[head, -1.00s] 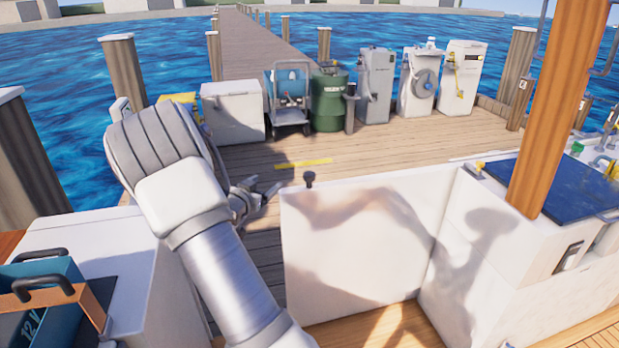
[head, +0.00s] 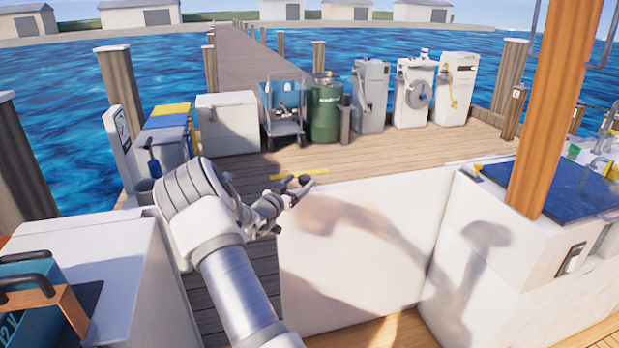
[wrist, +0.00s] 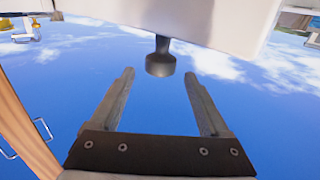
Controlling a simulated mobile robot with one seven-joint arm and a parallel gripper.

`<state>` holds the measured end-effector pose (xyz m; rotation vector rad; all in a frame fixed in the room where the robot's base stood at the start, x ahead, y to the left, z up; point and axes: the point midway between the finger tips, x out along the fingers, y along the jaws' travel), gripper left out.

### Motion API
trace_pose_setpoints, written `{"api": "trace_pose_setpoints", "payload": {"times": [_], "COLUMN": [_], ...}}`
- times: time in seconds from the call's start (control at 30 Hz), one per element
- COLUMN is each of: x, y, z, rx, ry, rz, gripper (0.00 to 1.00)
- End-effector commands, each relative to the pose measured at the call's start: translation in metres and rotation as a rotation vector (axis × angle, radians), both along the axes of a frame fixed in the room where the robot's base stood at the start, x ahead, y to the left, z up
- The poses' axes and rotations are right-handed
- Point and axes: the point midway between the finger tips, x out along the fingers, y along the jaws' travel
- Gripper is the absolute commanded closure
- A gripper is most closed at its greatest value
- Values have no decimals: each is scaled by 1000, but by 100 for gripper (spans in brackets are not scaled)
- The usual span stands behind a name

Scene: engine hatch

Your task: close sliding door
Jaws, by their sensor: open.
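The sliding door is a white panel (head: 355,250) in the head view, lit with shadows. A gap showing dock planks lies between its left edge and the white cabinet on the left. My gripper (head: 299,186) is at the door's top left corner, open and empty. In the wrist view a dark round knob (wrist: 160,58) sticks out from the white panel's edge (wrist: 215,22). It lines up with the space between my two fingers (wrist: 159,77), at or just beyond their tips. The knob is hidden in the head view by my gripper.
A white cabinet (head: 110,250) with a blue battery (head: 30,300) stands at the left. A wooden post (head: 562,105) and a white counter with a dark blue top (head: 560,188) are at the right. Dock equipment, such as a green barrel (head: 325,110), stands behind.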

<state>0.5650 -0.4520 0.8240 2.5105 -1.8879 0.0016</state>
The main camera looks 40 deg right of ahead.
Motion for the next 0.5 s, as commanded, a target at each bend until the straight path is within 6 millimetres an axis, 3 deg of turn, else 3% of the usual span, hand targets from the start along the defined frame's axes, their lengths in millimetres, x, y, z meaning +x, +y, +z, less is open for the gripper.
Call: {"api": "trace_pose_setpoints", "payload": {"times": [0.2, 0.5], "x": [11, 19], "y": [-42, -65], "z": [-2, 0], "rx": [-1, 0], "ry": [0, -1], "rz": [-1, 0], "gripper": [21, 21]}}
